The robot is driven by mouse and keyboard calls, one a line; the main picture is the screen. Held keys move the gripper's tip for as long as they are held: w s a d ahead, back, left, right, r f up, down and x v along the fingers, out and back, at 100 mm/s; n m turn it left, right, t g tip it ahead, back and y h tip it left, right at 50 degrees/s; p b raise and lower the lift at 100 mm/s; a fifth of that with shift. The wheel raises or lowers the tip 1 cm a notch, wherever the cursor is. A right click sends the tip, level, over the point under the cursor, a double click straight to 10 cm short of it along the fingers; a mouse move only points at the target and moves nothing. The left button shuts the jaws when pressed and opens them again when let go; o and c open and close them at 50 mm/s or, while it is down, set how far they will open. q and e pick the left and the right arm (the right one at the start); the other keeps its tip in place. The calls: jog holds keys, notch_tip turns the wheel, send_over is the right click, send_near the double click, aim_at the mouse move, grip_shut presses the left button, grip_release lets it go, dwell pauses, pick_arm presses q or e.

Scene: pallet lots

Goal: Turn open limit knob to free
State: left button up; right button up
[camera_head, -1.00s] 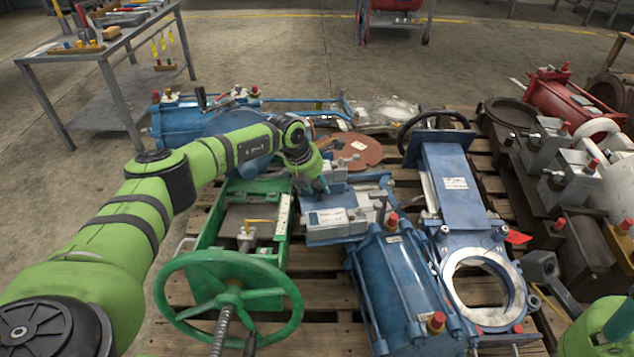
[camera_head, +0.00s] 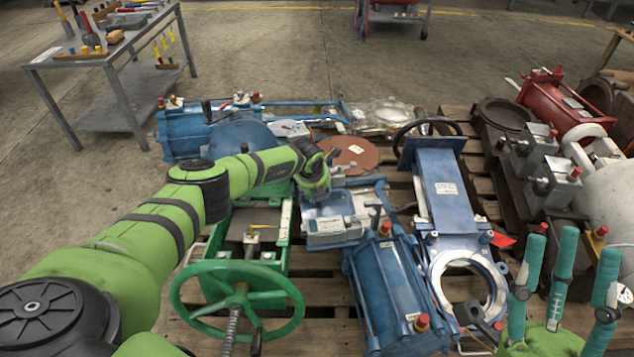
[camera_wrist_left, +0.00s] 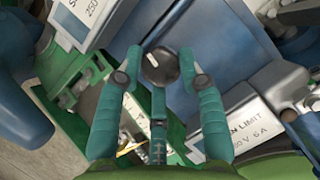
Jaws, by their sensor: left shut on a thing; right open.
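In the left wrist view, the teal fingers of my left gripper (camera_wrist_left: 160,75) stand around a round black knob (camera_wrist_left: 162,66), shut on it. A grey box with a white label reading partly "N LIMIT" (camera_wrist_left: 238,126) lies just right of the fingers. Whether this label belongs to the held knob is unclear, and the knob's pointer is not readable. In the head view, my left gripper (camera_head: 318,188) is over the grey switch boxes (camera_head: 335,230) on a blue valve unit; its fingers are mostly hidden. My right gripper (camera_head: 570,255) is open and empty at the lower right, fingers upward.
A green handwheel (camera_head: 237,300) stands before the boxes. A blue cylinder (camera_head: 390,285) and a blue gate valve (camera_head: 443,190) are close on the right. These stand crowded on wooden pallets. A tool table (camera_head: 100,55) is at the back left.

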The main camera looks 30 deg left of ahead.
pick_arm(q)
jog(key=shift+w+d+r+n+y+p, duration=0.3)
jog(key=shift+w+d+r+n+p, duration=0.1)
jog(key=shift+n, duration=0.4)
jog(key=shift+a+n, duration=0.15)
jog(key=shift+n, duration=0.15)
pick_arm(e)
jog(key=shift+w+a+f+m+g+h, duration=0.25)
jog(key=shift+w+f+g+h, duration=0.25)
jog(key=shift+w, duration=0.25)
jog(key=shift+w+a+f+m+g+h, duration=0.2)
jog(key=shift+w+f+g+h, duration=0.15)
jog(key=shift+w+g+h, duration=0.25)
pick_arm(q)
jog(key=o, duration=1.1)
jog(key=shift+f, duration=0.1)
jog(key=shift+c, duration=0.2)
jog(key=shift+o, duration=0.2)
jog(key=shift+f, duration=0.1)
pick_arm(e)
jog(key=shift+w, duration=0.15)
pick_arm(q)
jog(key=shift+s+a, duration=0.1)
jog(key=shift+s, duration=0.05)
jog(key=v, duration=1.2)
